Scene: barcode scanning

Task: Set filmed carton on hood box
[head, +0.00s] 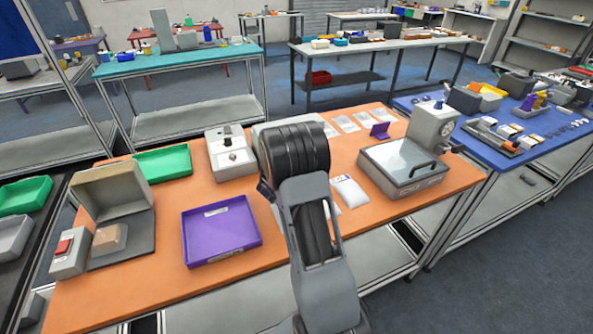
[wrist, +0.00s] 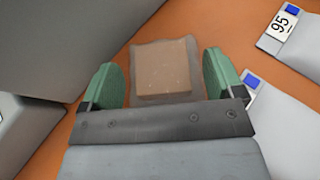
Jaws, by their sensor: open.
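The filmed carton (wrist: 163,68) is a tan block with a see-through film border, lying on the orange table in the wrist view. My gripper (wrist: 160,84) is open, with its green pads at the left and right of the carton's near part; I cannot tell whether they touch it. In the head view my arm hides the gripper and this carton. A grey-beige box with a raised hood (head: 112,190), which looks like the hood box, stands at the table's left. A tan block (head: 110,239) sits on its dark base.
A red-button box (head: 68,252) stands left of the hood. A purple tray (head: 220,230), green tray (head: 163,163) and grey control box (head: 231,155) lie between hood and arm. A glass-lidded machine (head: 402,165) is at right. A label marked 95 (wrist: 284,24) lies near the carton.

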